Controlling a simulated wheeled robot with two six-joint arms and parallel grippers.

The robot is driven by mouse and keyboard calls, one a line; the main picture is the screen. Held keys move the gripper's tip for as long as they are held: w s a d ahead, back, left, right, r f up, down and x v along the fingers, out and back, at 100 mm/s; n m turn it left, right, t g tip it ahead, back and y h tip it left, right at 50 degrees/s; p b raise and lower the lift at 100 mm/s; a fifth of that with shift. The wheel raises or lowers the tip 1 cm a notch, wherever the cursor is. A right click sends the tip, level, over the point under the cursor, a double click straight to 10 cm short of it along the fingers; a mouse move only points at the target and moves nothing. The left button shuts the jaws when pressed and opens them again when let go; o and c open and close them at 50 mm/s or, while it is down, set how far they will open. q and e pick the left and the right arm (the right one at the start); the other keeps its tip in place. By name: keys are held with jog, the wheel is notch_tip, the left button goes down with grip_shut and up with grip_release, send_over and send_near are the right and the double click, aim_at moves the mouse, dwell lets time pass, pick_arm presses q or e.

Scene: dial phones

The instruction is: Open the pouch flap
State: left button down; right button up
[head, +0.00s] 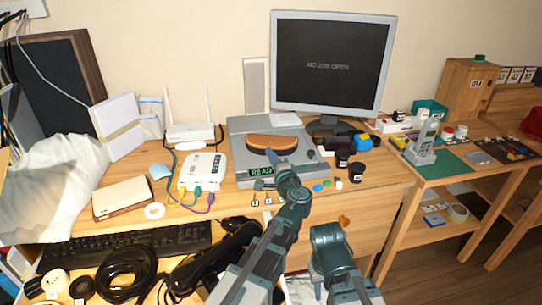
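A brown, rounded piece that looks like the pouch (262,142) lies on the grey device (240,127) in front of the monitor. It appears to lie flat, with a dark edge beneath it. I cannot make out the flap as a separate part. My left gripper (276,157) is at the pouch's near edge, at the end of the arm reaching up from the bottom. Its fingers are small and dark, and I cannot tell whether they touch the pouch or are open.
A monitor (332,62) stands behind the device. A white router (203,172) with coloured cables is to the left. Small dark jars (356,172) stand to the right. A black keyboard (150,242) and handset (215,255) lie lower left. A cordless phone (424,142) is on the right table.

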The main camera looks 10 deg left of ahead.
aim_at(274, 144)
dwell(0.4)
pick_arm(q)
jog(key=shift+r+p, duration=0.25)
jog(key=shift+p, duration=0.2)
jog(key=w+r+g+p, duration=0.1)
jog(key=r+g+p, duration=0.1)
jog(key=p, duration=0.4)
jog(key=w+r+m+g+h+p, duration=0.1)
jog(key=r+g+p, duration=0.1)
jog(key=p, duration=0.5)
jog(key=w+r+m+g+h+p, duration=0.1)
jog(key=r+g+p, duration=0.1)
jog(key=r+p, duration=0.2)
jog(key=shift+a+p, duration=0.1)
jog(key=shift+p, duration=1.15)
jog(key=w+r+m+g+h+p, duration=0.1)
jog(key=w+r+m+g+p, duration=0.1)
jog(key=w+g+p, duration=0.6)
jog(key=w+r+p, duration=0.1)
jog(key=p, duration=0.1)
jog(key=shift+w+a+m+p, duration=0.25)
jog(key=shift+a+m+p, duration=0.05)
jog(key=shift+p, duration=0.05)
